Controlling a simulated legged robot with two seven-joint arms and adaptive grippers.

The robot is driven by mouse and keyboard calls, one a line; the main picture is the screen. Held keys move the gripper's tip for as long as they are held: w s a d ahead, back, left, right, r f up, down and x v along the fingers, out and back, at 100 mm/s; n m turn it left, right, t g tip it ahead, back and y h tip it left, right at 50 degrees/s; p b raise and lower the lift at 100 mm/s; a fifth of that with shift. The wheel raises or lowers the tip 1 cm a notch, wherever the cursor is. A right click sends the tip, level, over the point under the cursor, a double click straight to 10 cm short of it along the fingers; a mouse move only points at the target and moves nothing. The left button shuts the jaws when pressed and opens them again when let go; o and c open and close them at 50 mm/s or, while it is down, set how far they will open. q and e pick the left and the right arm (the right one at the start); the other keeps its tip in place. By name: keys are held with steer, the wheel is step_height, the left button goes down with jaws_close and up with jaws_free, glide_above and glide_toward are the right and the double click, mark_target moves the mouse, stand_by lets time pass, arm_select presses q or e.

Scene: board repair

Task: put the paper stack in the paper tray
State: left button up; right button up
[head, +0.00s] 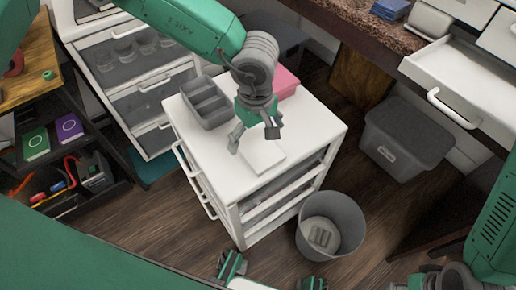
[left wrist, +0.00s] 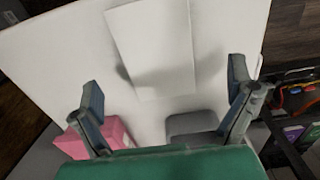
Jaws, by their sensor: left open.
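The paper stack (head: 264,158) is a flat white block lying on the white top of a drawer cabinet, near its front. It also shows in the left wrist view (left wrist: 152,45), top centre. My left gripper (head: 253,138) is open and empty, pointing down just above and behind the stack. In the left wrist view its two fingers (left wrist: 165,92) stand wide apart, with the stack beyond them.
A pink box (head: 286,83) sits at the back of the white cabinet (head: 310,125). A round bin (head: 345,222) stands on the floor in front. A grey lidded container (head: 405,137) and an open white drawer (head: 462,80) are at right. The cabinet top's right side is bare.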

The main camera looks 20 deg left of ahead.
mark_target(257, 146)
arm_select(q)
step_height(257, 146, down, 4)
steer(key=shift+w+a+f+b, duration=0.15)
steer(key=shift+b, duration=0.8)
steer(key=shift+f, duration=0.3)
steer(key=shift+d+r, duration=0.1)
steer(key=shift+d, duration=0.1)
steer(key=shift+c, duration=1.2)
steer(key=c, duration=1.1)
steer(key=shift+a, duration=0.1)
steer(key=shift+c, duration=0.9)
